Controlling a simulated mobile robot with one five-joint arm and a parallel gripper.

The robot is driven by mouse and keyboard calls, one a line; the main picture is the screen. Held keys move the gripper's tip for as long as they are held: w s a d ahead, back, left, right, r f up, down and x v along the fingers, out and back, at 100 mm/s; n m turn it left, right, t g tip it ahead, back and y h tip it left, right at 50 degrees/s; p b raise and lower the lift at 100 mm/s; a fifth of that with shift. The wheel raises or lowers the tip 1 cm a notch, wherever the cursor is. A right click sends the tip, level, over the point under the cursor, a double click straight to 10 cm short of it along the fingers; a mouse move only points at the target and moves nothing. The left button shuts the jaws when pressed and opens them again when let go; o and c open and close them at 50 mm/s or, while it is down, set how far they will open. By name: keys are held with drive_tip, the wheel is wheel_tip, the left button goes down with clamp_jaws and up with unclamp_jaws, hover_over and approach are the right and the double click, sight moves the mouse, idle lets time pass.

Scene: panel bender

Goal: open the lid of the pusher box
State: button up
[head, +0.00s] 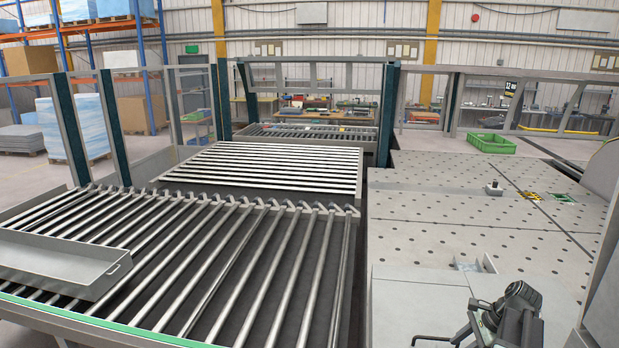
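The flat grey perforated table (450,215) fills the right side of the head view. A small pale block with a dark top (493,188) stands farther back on the table. My gripper (502,316) shows as dark parts at the lower right, nearer than the recess and apart from it in the picture. Its fingers are not clear, and I see nothing held.
A roller conveyor (230,255) fills the left and middle, with a grey metal tray (62,262) on its left edge. A green crate (491,143) stands at the table's back. Yellow (530,196) and green (563,198) pieces lie at right. Most of the table is clear.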

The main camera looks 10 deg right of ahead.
drive_tip(key=w+a+f+n+g+b, duration=0.1)
drive_tip(key=w+a+f+n+b, duration=0.15)
drive_tip(key=a+f+b, duration=0.45)
drive_tip(key=w+a+f+n+g+b, duration=0.1)
drive_tip(key=w+a+f+n+b, duration=0.2)
drive_tip(key=a, duration=0.8)
drive_tip(key=w+a+f+n+b, duration=0.1)
drive_tip(key=w+a+f+b, duration=0.2)
drive_tip(key=a+f+b, duration=0.4)
drive_tip(key=s+a+f+n+h+b, duration=0.1)
drive_tip(key=a+f+n+h+b, duration=0.1)
drive_tip(key=a+f+n, duration=0.2)
drive_tip(key=s+a+f+n+g+h+b, duration=0.1)
drive_tip(key=s+a+f+n+b, duration=0.1)
drive_tip(key=a+n, duration=0.7)
drive_tip(key=shift+s+a+f+n+h+b, duration=0.3)
drive_tip(key=shift+f+n+h+b, duration=0.25)
drive_tip(key=shift+f, duration=0.4)
clamp_jaws()
